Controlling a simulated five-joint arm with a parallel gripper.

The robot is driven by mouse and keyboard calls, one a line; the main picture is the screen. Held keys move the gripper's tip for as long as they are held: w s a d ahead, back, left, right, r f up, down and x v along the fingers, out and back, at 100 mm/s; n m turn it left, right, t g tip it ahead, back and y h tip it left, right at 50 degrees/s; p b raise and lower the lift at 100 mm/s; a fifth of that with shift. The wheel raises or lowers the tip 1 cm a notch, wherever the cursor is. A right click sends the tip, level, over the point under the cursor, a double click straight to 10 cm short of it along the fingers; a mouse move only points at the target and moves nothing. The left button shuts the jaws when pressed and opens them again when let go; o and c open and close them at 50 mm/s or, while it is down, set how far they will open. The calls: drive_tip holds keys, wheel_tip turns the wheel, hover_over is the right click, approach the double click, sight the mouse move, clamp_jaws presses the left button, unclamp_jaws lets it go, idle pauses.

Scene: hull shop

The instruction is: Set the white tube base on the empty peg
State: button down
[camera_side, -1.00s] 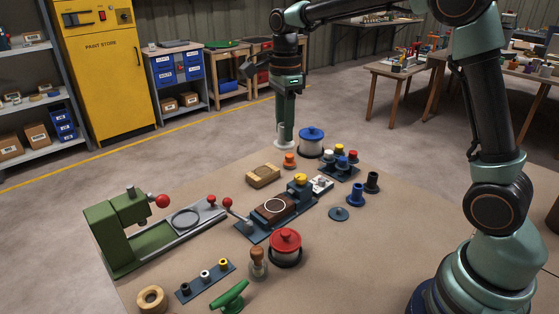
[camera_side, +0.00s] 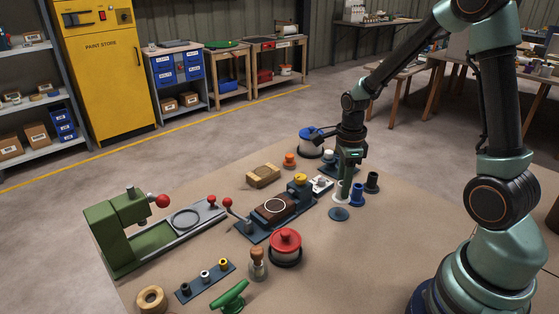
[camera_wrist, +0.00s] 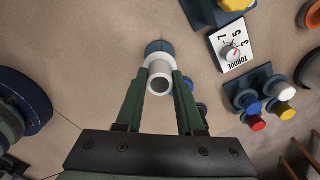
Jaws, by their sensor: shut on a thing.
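The white tube base (camera_side: 338,194) is in the jaws of my gripper (camera_side: 346,180), pale and upright with a wider foot. In the wrist view the white tube base (camera_wrist: 160,78) sits between the two green fingers (camera_wrist: 160,92), its hollow end facing the camera. A round blue base with a short peg (camera_side: 339,214) stands just in front of and below the tube in the side view. In the wrist view the tube's foot overlaps the near part of this blue disc (camera_wrist: 160,46). Any gap between them is hard to judge.
A blue tube (camera_side: 357,193) and a black tube (camera_side: 371,182) stand close right of my gripper. A torque card (camera_side: 320,185) and a colored-cap stand (camera_wrist: 265,98) are near. A red-lidded pot (camera_side: 285,243) is farther forward. Front-right bench is clear.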

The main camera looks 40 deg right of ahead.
sight(340, 209)
drive_tip(key=shift+f, duration=1.9)
drive_tip(key=shift+f, duration=0.6)
drive_tip(key=c, duration=0.8)
unclamp_jaws()
drive_tip(key=shift+r, duration=0.1)
drive_tip(key=shift+r, duration=5.45)
